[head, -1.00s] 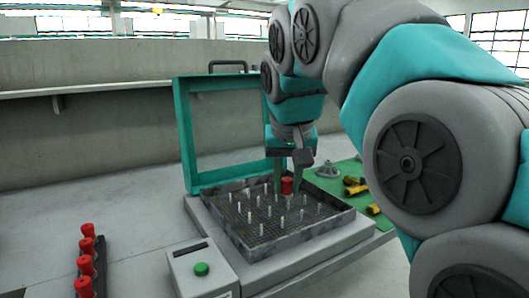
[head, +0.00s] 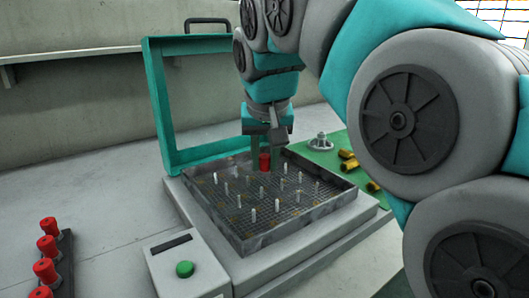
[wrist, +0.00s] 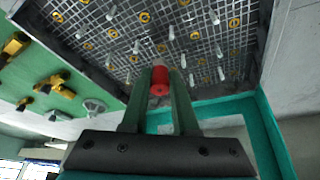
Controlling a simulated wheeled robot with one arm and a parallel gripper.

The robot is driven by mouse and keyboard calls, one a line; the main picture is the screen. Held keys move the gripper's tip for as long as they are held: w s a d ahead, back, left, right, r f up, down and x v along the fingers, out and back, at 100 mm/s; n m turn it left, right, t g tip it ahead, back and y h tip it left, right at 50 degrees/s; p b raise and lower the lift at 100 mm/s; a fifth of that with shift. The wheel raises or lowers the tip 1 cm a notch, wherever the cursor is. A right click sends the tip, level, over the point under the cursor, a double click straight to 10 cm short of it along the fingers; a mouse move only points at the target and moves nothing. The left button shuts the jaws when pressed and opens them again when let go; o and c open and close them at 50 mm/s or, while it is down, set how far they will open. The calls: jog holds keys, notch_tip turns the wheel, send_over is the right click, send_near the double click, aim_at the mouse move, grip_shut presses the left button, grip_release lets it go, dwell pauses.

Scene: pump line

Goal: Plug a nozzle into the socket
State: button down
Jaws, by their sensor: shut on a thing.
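My gripper (head: 262,158) is shut on a red nozzle (head: 264,162) over the back part of a grid tray (head: 222,222). In the wrist view the red nozzle (wrist: 160,82) sits between the two green fingertips, its near end facing the camera. The tray grid (wrist: 112,45) carries several upright white pins and yellow rings, which look like the sockets. I cannot tell whether the nozzle touches the grid or which ring lies beneath it. Several more red nozzles (head: 45,270) stand in a dark rack (head: 66,258) at the front left.
A teal frame lid (head: 160,105) stands open behind the tray. A control box (head: 165,262) with a green button (head: 185,269) is in front. A green mat (head: 335,160) on the right holds yellow fittings (head: 347,154) and a grey fitting (head: 320,141). The bench left of the tray is clear.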

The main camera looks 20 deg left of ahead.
aim_at(265, 169)
jog(key=shift+f+b, duration=0.5)
jog(key=shift+f, duration=0.8)
jog(key=shift+s+f, duration=0.1)
jog(key=shift+f, duration=0.25)
dwell(0.8)
jog(key=c, duration=0.6)
grip_release()
jog(key=shift+r, duration=0.2)
jog(key=shift+p+v, duration=1.15)
jog(key=shift+v, duration=1.75)
jog(key=v, duration=0.7)
jog(key=shift+s+r, duration=0.15)
jog(key=shift+r, duration=0.2)
